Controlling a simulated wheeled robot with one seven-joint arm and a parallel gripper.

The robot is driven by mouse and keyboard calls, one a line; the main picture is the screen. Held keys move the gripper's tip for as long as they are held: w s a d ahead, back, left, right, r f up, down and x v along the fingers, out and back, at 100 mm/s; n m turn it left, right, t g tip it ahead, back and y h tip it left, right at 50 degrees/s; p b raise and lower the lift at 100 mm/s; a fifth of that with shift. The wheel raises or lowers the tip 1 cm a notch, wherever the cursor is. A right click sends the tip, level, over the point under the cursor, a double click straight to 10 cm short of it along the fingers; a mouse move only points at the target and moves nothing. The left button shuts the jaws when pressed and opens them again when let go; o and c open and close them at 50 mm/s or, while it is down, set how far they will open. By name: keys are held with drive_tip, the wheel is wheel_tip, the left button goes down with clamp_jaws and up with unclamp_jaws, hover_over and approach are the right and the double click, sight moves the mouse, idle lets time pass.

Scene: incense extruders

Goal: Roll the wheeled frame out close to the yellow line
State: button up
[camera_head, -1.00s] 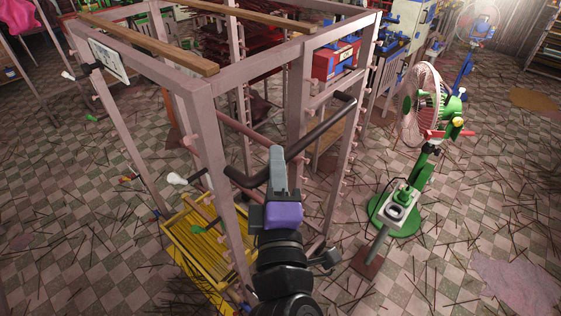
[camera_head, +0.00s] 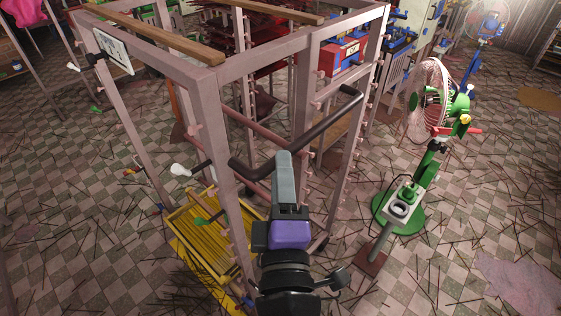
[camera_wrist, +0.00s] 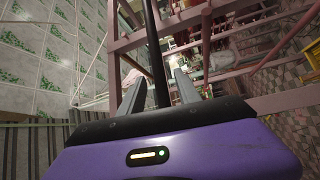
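The wheeled frame is a tall pinkish metal rack (camera_head: 205,76) with pegs on its posts, in the left and middle of the head view. Its black handle bar (camera_head: 335,112) juts toward me. My gripper (camera_head: 283,156) is over this bar, its fingers pointing at the frame. In the wrist view the bar (camera_wrist: 158,60) runs between the two fingers (camera_wrist: 158,88), which look apart; contact is unclear. A yellow strip (camera_head: 186,253) shows on the floor by the frame's left side; I cannot tell whether it is the line or a tray edge. The wheels are mostly hidden.
A green pedestal fan (camera_head: 432,100) stands right of the frame, its round base (camera_head: 398,215) near it. A yellow slatted rack (camera_head: 215,235) lies at the frame's foot. A red box (camera_head: 340,57) stands behind.

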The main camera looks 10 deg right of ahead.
drive_tip(key=shift+b+v, duration=0.3)
drive_tip(key=shift+v, duration=1.75)
drive_tip(key=s+d+f+m+g+y, duration=0.2)
drive_tip(key=s+f, duration=0.3)
drive_tip(key=f, duration=0.3)
drive_tip(key=s+d+f+m+g+y, duration=0.2)
drive_tip(key=s+d+f+y, duration=0.1)
drive_tip(key=s+f, duration=0.4)
drive_tip(key=s+d+m, duration=0.4)
drive_tip(key=s+m, duration=0.1)
drive_tip(key=s, duration=0.2)
drive_tip(key=s+d+m+h, duration=0.1)
drive_tip(key=s+d+m, duration=0.3)
drive_tip(key=s, duration=0.4)
drive_tip(key=shift+d+m+g+h+p, duration=0.25)
drive_tip(key=shift+m+p, duration=0.2)
drive_tip(key=shift+m, duration=0.25)
drive_tip(key=shift+w+a+r, duration=0.1)
